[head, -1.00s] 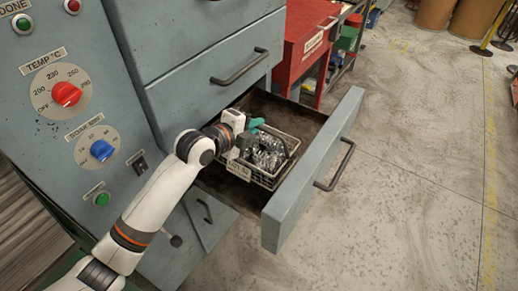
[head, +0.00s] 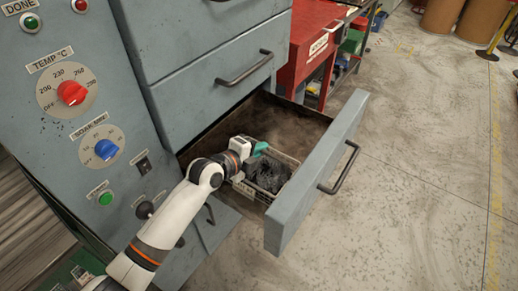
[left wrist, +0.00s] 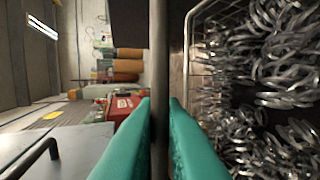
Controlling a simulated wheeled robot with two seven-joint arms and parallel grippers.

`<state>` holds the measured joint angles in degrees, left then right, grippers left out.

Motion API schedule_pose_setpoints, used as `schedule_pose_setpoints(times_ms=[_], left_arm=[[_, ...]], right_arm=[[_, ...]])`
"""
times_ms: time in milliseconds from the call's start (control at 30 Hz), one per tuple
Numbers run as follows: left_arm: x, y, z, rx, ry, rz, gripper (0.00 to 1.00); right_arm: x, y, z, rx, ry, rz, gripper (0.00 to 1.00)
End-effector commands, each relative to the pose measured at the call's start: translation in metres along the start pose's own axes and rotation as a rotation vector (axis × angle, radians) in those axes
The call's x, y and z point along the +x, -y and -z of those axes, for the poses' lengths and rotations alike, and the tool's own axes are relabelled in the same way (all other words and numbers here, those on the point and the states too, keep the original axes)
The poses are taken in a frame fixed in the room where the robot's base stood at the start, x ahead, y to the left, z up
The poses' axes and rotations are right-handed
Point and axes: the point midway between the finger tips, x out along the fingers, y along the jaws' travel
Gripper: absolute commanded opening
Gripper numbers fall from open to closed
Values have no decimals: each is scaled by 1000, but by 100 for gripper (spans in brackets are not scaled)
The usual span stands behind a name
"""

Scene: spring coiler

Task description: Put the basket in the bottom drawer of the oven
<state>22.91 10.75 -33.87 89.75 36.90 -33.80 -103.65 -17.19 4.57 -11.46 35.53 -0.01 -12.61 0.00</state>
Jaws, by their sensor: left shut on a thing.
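The wire basket (head: 248,190), full of shiny coiled springs, is inside the open bottom drawer (head: 318,172) of the blue-grey oven, at its near end. The drawer front hides part of the basket, and I cannot tell whether its base touches the drawer floor. My left gripper (head: 258,149) is at the basket's top. In the left wrist view its teal fingers (left wrist: 159,108) are shut on the basket's dark handle bar (left wrist: 159,55), with the springs (left wrist: 275,60) to the right. My right gripper is not in view.
Closed drawers with bar handles (head: 243,68) are above the open one. The oven's control panel with a red knob (head: 72,92) is at the left. A red cabinet (head: 300,45) stands behind the drawer. The drawer's far part (head: 265,115) is empty.

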Motion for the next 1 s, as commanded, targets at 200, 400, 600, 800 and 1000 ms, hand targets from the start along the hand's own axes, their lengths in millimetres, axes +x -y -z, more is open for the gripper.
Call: schedule_pose_setpoints(times_ms=[200,400,600,800,1000], left_arm=[[0,0,0,1,0,0,31],[0,0,0,0,0,0,31],[-17,0,1,4,-2,1,31],[-60,0,1,6,-1,3,31],[-98,0,0,4,-1,2,31]], right_arm=[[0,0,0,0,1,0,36],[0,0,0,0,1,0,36],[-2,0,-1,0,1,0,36],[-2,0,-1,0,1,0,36],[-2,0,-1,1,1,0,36]])
